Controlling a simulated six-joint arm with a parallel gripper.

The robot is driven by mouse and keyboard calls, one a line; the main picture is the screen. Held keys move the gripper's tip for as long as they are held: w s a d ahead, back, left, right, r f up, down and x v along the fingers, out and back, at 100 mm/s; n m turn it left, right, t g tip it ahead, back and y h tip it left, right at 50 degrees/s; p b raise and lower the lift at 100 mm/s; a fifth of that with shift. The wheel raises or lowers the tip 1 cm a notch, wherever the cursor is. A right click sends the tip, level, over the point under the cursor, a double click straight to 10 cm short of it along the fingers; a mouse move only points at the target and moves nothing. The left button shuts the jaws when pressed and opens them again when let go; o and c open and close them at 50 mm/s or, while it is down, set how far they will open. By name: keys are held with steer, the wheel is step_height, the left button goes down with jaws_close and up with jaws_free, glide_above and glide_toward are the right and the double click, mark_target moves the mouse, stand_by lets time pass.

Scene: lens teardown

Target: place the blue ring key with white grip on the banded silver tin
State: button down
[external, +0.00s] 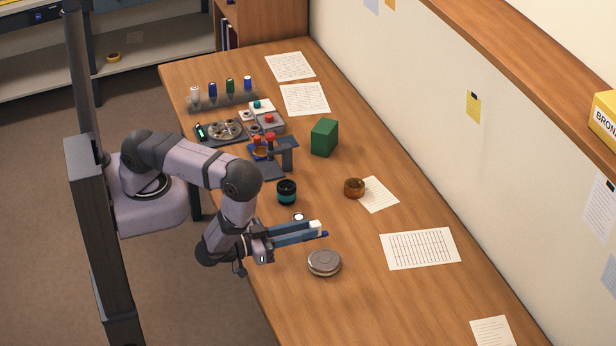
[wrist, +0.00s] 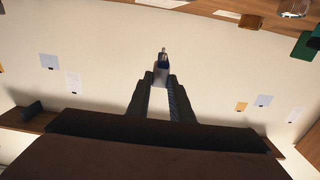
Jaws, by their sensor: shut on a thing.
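My gripper (external: 316,231) is stretched out level over the near part of the workbench, shut on the blue ring key with white grip. In the external view the key's white grip (external: 315,226) shows at the fingertips, with a bit of blue beside it. In the wrist view the key (wrist: 161,67) stands out between the two dark fingers, its far end metallic; its ring shape cannot be made out. The banded silver tin (external: 324,263), round and low, sits on the bench just below the gripper in the picture, apart from the key. Its top looks bare.
A black and teal cylinder (external: 287,191) and a small round part (external: 298,217) stand near the gripper. An amber bowl (external: 354,187), a green block (external: 324,137), a blue stand and a tool rack (external: 222,102) are farther back. The bench right of the tin is clear except for papers.

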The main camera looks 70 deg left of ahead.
mark_target(304, 242)
steer(key=shift+f+b, duration=1.15)
steer(key=shift+f, duration=0.8)
steer(key=shift+f, duration=0.1)
steer(key=shift+f+b, duration=1.5)
steer(key=shift+f, duration=0.25)
steer(key=shift+f, duration=0.2)
steer(key=c, duration=1.6)
jaws_free()
steer(key=shift+r, duration=0.15)
